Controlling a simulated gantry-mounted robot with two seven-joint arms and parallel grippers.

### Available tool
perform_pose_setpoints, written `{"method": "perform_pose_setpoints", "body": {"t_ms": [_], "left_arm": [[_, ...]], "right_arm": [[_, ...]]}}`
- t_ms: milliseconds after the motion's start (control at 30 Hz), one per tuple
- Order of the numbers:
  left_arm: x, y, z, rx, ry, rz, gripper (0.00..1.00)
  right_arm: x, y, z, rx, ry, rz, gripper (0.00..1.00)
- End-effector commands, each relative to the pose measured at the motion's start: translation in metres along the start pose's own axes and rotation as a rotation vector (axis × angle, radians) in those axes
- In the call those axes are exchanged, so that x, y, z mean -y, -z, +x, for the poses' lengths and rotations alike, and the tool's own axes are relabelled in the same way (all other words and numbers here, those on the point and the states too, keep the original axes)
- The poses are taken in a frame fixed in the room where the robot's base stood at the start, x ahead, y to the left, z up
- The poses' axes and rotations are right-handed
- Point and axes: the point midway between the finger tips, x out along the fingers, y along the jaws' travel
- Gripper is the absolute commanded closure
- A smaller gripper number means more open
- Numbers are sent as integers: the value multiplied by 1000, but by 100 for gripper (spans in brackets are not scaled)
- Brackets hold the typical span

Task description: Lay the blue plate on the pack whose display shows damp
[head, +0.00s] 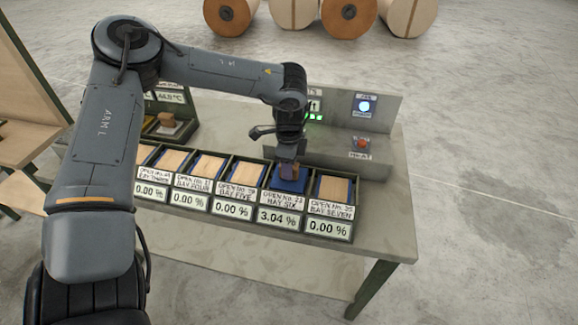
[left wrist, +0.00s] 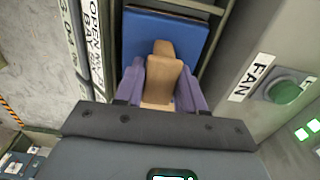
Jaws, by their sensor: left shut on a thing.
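My left gripper (head: 289,172) is over bay six, shut on the wooden handle (left wrist: 161,72) of the blue plate (left wrist: 165,33). Its purple fingers sit on both sides of the handle in the left wrist view (left wrist: 160,88). In the head view the blue plate (head: 287,186) lies at or just above the bay six opening and hides the pack below. I cannot tell whether it touches the pack. The bay six display (head: 277,217) reads 3.04 %. The other readable displays, such as bay five (head: 232,210) and bay seven (head: 327,228), read 0.00 %. My right gripper is not in view.
Wooden packs lie in the neighbouring bays, including bay seven (head: 333,187) and bay five (head: 247,172). A grey panel (head: 335,150) with a blue-lit button and a red button stands behind. The table (head: 385,225) is clear at right.

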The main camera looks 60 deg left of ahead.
Motion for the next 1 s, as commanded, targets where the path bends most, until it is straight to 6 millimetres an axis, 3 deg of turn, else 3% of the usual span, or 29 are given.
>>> {"method": "perform_pose_setpoints", "body": {"t_ms": [233, 267, 400, 767, 1000], "left_arm": [[0, 0, 4, -1, 1, 0, 98], [0, 0, 3, 0, 0, 0, 57], [0, 0, 3, 0, 0, 0, 36], [0, 0, 0, 0, 0, 0, 36], [0, 1, -29, -2, 3, 1, 36]], "right_arm": [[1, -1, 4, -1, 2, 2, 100], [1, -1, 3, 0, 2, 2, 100], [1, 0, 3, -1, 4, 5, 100], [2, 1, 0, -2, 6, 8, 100], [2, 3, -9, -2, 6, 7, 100]]}}
